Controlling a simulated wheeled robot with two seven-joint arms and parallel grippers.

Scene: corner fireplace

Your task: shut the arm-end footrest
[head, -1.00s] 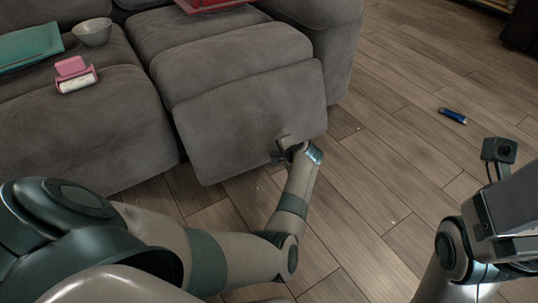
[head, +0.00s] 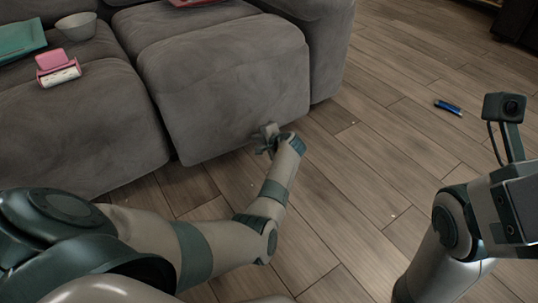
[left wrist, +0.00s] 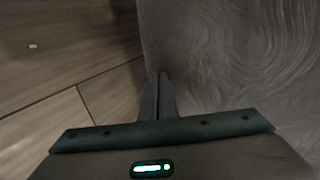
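The arm-end footrest (head: 235,95) is the grey padded front panel of the sofa seat beside the right armrest. It hangs down close to the seat front, with no clear gap at its top. My left gripper (head: 266,139) is at the panel's lower right part, touching or very near it. In the left wrist view the fingers (left wrist: 157,95) lie together, shut with nothing between them, and the grey fabric (left wrist: 225,60) fills the right side beside them. Whether the panel is fully latched cannot be seen. My right arm shows at the right edge; its fingertips are out of view.
On the seats lie a pink-and-white object (head: 57,68), a grey bowl (head: 77,26), a teal item (head: 20,42) and a red item at the top edge. A blue cylinder (head: 448,107) lies on the wooden floor.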

